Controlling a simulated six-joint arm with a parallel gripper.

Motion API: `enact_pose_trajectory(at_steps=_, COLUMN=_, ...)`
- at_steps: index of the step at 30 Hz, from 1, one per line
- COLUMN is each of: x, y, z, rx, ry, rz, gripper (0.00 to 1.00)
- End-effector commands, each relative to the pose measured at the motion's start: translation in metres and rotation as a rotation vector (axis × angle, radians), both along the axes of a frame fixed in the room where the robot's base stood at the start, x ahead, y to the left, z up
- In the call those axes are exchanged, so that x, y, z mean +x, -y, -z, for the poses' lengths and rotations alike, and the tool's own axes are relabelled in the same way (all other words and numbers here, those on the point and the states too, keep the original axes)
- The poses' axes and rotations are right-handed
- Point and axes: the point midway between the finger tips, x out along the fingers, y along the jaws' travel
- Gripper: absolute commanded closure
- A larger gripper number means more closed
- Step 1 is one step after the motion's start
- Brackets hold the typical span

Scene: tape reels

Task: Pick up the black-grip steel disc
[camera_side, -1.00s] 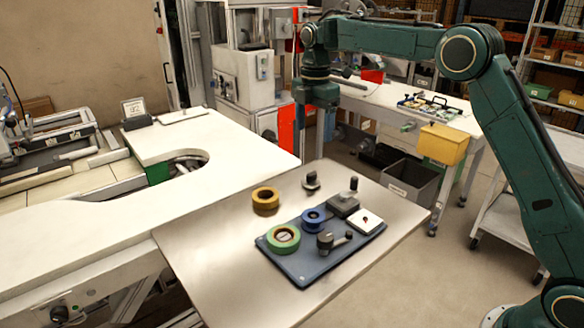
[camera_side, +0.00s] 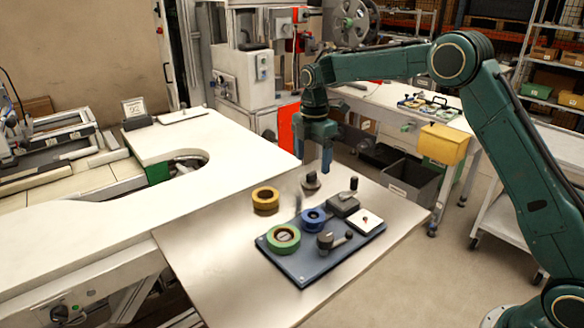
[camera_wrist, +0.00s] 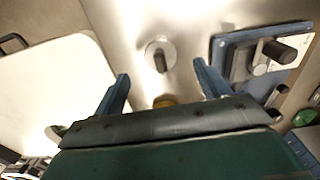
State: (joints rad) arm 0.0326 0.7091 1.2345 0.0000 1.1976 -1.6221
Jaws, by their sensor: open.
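The steel disc with the black grip (camera_side: 311,181) stands on the bare metal table top, behind the blue tray. In the wrist view the disc (camera_wrist: 152,50) is a pale round plate with its dark upright grip (camera_wrist: 160,62), a little beyond the fingertips and between their lines. My gripper (camera_side: 316,166) is above the table, close over the disc in the side view. Its two blue fingers are spread in the wrist view (camera_wrist: 161,72), with nothing held between them.
A blue tray (camera_side: 268,247) holds a green tape reel (camera_side: 283,232), a blue reel (camera_side: 304,221), a grey block with a black knob (camera_side: 343,207), a white square (camera_side: 366,219) and a dark knobbed piece (camera_side: 326,241). A yellow reel (camera_side: 265,191) lies left of the disc. The table's left front is clear.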

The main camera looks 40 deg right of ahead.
Motion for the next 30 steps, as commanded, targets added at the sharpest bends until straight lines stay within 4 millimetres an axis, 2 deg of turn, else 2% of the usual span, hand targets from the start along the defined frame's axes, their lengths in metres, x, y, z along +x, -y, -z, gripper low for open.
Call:
enact_pose_trajectory(at_steps=7, x=-0.001, y=-0.001, z=0.010, rx=0.000, ry=-0.003, rz=0.000, gripper=0.25)
enact_pose_trajectory(at_steps=18, x=-0.001, y=-0.002, z=0.048, rx=0.000, ry=-0.003, rz=0.000, gripper=0.25)
enact_pose_trajectory(at_steps=30, x=-0.001, y=-0.002, z=0.052, rx=0.000, ry=0.000, rz=0.000, gripper=0.25)
